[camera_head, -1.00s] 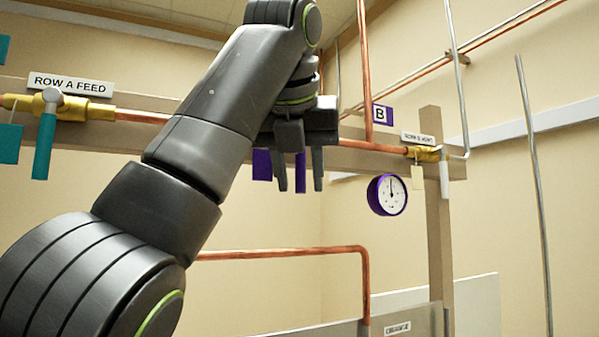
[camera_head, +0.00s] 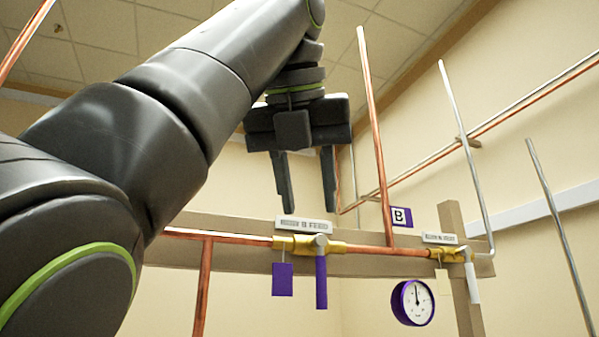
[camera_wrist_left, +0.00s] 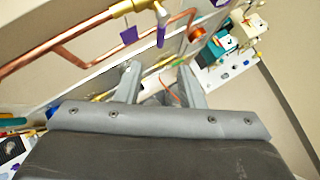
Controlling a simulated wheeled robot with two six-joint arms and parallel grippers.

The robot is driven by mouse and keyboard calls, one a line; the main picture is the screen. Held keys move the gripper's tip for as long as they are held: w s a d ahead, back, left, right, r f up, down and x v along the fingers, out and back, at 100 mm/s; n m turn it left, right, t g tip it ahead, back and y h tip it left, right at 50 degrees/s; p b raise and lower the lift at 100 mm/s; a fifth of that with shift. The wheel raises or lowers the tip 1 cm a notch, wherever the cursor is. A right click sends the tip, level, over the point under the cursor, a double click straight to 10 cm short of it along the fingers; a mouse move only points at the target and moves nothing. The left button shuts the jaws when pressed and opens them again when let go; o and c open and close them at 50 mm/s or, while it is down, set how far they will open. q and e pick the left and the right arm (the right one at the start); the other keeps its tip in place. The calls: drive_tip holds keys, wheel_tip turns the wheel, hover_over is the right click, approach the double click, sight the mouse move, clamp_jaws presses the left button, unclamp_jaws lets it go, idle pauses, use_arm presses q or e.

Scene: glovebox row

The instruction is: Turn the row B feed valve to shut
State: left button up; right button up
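The row B feed valve is a brass body (camera_head: 300,244) on a horizontal copper pipe, under a label reading "B FEED" (camera_head: 304,225). Its purple handle (camera_head: 321,282) hangs straight down, across the pipe. A purple tag (camera_head: 282,279) hangs to its left. My left gripper (camera_head: 308,208) is open and empty, fingers pointing down, just above the label in the head view and apart from the handle. In the left wrist view the handle (camera_wrist_left: 161,28) and tag (camera_wrist_left: 129,35) show beyond the open fingers (camera_wrist_left: 160,78). My right gripper is out of view.
To the right, a second brass valve (camera_head: 450,255) has a white handle and a pale tag. A purple-rimmed gauge (camera_head: 413,303) hangs below the pipe, and a "B" sign (camera_head: 402,217) is above it. A vertical copper pipe (camera_head: 376,140) rises right of my gripper.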

use_arm(q)
drive_tip(key=v, duration=0.3)
drive_tip(key=shift+p, duration=0.35)
idle(0.6)
